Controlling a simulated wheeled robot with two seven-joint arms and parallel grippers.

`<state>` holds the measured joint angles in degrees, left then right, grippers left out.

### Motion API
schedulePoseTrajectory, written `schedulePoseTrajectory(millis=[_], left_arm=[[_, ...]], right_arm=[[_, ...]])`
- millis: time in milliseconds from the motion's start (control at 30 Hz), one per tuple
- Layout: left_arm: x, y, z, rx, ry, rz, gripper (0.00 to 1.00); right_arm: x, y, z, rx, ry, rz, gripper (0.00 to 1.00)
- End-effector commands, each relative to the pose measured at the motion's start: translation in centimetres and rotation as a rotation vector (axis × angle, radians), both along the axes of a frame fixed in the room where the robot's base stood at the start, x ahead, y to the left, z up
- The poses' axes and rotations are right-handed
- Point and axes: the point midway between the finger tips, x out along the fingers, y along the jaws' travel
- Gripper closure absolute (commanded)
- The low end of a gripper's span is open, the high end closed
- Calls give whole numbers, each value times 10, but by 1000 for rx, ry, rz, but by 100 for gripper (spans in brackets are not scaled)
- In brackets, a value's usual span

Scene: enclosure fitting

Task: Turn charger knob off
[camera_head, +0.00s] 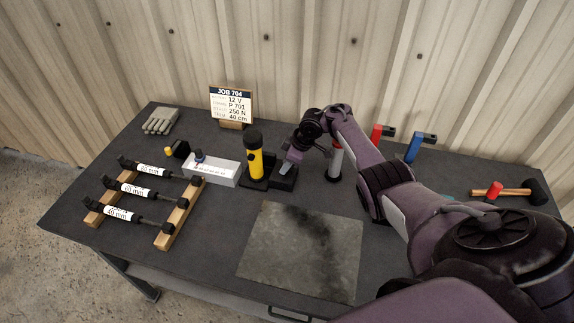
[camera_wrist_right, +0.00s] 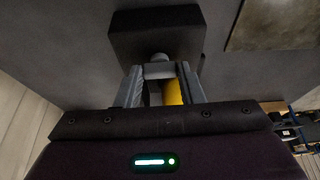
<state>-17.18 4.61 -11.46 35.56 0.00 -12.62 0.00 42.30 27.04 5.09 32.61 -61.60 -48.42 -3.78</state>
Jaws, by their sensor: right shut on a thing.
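The charger is a black block on the table; its dark base (camera_head: 284,180) shows just right of an upright yellow torch (camera_head: 256,162) with a black head. In the right wrist view the charger block (camera_wrist_right: 157,25) fills the top middle. A small grey knob (camera_wrist_right: 159,57) sticks out from it towards my gripper. My right gripper (camera_head: 286,168) is over the charger, and its fingers (camera_wrist_right: 160,72) are closed on the knob. In the head view the gripper hides the knob, so its turn position cannot be told. My left gripper is in neither view.
A white box (camera_head: 222,174) stands left of the torch, and dark cylinders lie across a wooden rack (camera_head: 178,215). Behind my right arm are red (camera_head: 378,135) and blue (camera_head: 414,148) clamp-like tools. A grey mat (camera_head: 300,255) lies clear in front.

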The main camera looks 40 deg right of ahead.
Motion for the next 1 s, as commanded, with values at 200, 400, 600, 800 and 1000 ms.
schedulePoseTrajectory(millis=[200,400,600,800,1000], left_arm=[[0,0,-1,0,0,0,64],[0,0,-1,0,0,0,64],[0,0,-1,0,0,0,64],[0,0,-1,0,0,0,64],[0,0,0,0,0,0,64]], right_arm=[[-1,-1,-1,-2,2,14,88],[-1,-1,0,-2,2,14,88],[0,-1,0,-3,2,13,48],[0,0,0,-2,1,12,44],[-2,-2,6,-1,0,12,44]])
